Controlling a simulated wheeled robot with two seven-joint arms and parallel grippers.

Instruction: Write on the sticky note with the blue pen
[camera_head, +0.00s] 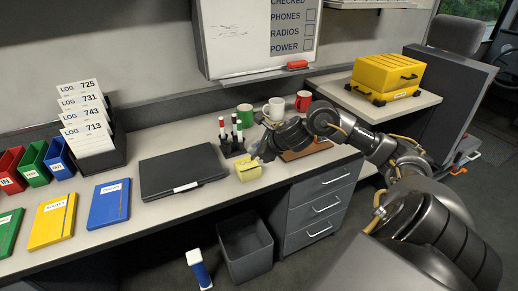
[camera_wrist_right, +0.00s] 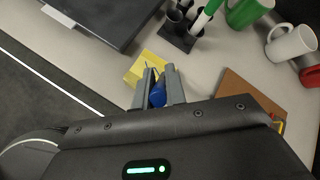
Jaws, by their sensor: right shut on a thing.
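The yellow sticky note pad (camera_head: 248,170) lies on the desk near its front edge, right of the closed black laptop. It also shows in the right wrist view (camera_wrist_right: 143,66), partly hidden by my fingers. My right gripper (camera_head: 262,156) is over the right side of the pad, and in the wrist view it (camera_wrist_right: 160,84) is shut on the blue pen (camera_wrist_right: 158,95). The pen sits between the fingers, with its tip end toward the pad. I cannot tell whether the tip touches the paper. My left gripper is not in view.
A black pen holder (camera_head: 232,149) with markers stands just behind the pad. Green, white (camera_head: 275,109) and red mugs stand behind my right gripper. A brown board (camera_head: 300,152) lies to the right. The laptop (camera_head: 180,170) is at left, near notebooks and bins.

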